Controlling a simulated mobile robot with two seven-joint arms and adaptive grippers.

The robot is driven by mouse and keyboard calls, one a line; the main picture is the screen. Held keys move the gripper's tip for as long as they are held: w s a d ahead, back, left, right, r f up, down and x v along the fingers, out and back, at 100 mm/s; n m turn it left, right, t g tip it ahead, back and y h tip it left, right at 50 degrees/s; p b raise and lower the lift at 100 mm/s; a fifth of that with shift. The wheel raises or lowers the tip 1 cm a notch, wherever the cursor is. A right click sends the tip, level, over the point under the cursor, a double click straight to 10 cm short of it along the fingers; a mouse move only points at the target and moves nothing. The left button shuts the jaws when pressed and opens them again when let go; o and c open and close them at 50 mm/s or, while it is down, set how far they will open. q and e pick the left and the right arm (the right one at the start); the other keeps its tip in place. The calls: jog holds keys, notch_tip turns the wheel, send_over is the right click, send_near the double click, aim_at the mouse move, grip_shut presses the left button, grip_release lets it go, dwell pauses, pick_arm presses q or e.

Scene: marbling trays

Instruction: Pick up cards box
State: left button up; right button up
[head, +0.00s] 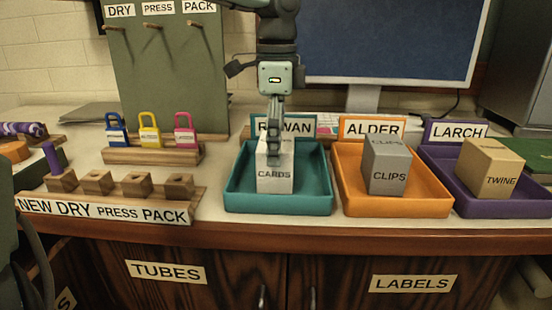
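The cards box (274,182), pale and marked CARDS, stands upright in the teal tray (278,205) under the ROWAN sign. My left gripper (274,152) points straight down over it, its arm coming in at the top. The fingers overlap the box's top and upper front. They look narrow from this side, and the far finger is hidden, so I cannot tell whether they grip the box or stand open around it. My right gripper is not in view.
An orange tray (395,207) with a grey CLIPS box (388,165) and a purple tray (535,208) with a TWINE box (490,168) stand to the right. Padlocks on a wooden stand (152,155) and a peg rack (120,205) are left. A monitor (390,40) stands behind.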

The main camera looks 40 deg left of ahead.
pick_arm(q)
notch_tip(320, 180, down, 4)
jog(key=shift+f, duration=0.1)
jog(key=c, duration=1.2)
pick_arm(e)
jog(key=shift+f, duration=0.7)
pick_arm(q)
jog(key=shift+r, duration=0.25)
